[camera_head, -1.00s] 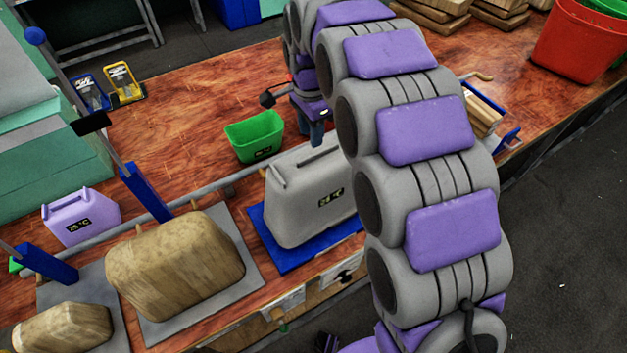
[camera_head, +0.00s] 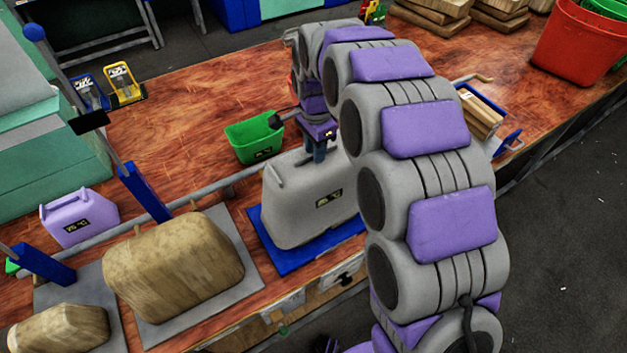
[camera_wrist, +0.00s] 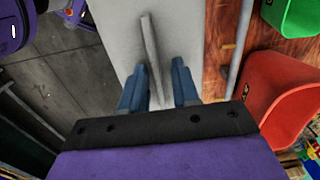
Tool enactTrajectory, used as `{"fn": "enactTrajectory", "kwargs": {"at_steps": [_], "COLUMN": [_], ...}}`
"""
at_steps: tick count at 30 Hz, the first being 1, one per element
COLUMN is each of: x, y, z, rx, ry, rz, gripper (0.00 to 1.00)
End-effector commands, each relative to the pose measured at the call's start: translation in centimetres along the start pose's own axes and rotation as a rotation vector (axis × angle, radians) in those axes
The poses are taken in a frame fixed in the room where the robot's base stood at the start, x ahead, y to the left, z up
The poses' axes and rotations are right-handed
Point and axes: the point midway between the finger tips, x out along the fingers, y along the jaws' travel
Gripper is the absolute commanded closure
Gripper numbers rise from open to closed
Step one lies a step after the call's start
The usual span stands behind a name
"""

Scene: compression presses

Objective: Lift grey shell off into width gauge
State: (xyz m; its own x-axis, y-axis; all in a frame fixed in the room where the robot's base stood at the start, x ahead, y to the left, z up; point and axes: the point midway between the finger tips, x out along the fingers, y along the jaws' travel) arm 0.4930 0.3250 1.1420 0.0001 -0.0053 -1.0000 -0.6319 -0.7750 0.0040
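The grey shell (camera_head: 292,205) with a dark label stands upright on a blue plate (camera_head: 268,250) at the bench's front edge. Ridge-like handles run along its top. My gripper (camera_head: 318,152) points down at the far right part of its top. In the wrist view, the pale shell (camera_wrist: 130,20) lies below, and its raised handle (camera_wrist: 151,50) runs toward the gap between my blue fingers (camera_wrist: 158,85). The fingers stand apart, one on each side, with gaps visible. The arm hides the shell's right end. I cannot tell which thing is the width gauge.
A green bin (camera_head: 255,138) stands just behind the shell. A wood-coloured shell (camera_head: 175,265) sits on a grey plate to the left, near a blue post (camera_head: 145,192) and a purple shell (camera_head: 80,217). A blue-ended rack (camera_head: 508,140) holds wood at right, near a red bucket (camera_head: 578,40).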

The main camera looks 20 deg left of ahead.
Motion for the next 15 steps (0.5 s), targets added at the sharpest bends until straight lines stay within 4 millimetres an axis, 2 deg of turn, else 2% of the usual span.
{"fn": "enactTrajectory", "kwargs": {"at_steps": [1,9,15], "x": [0.03,0.10,0.14], "y": [0.22,-0.16,-0.34], "z": [-0.20,0.19,0.33], "rx": [0.002,0.001,0.001], "ry": [-0.001,0.002,0.004], "rz": [0.001,0.004,0.005], "gripper": [0.76,1.00,1.00]}}
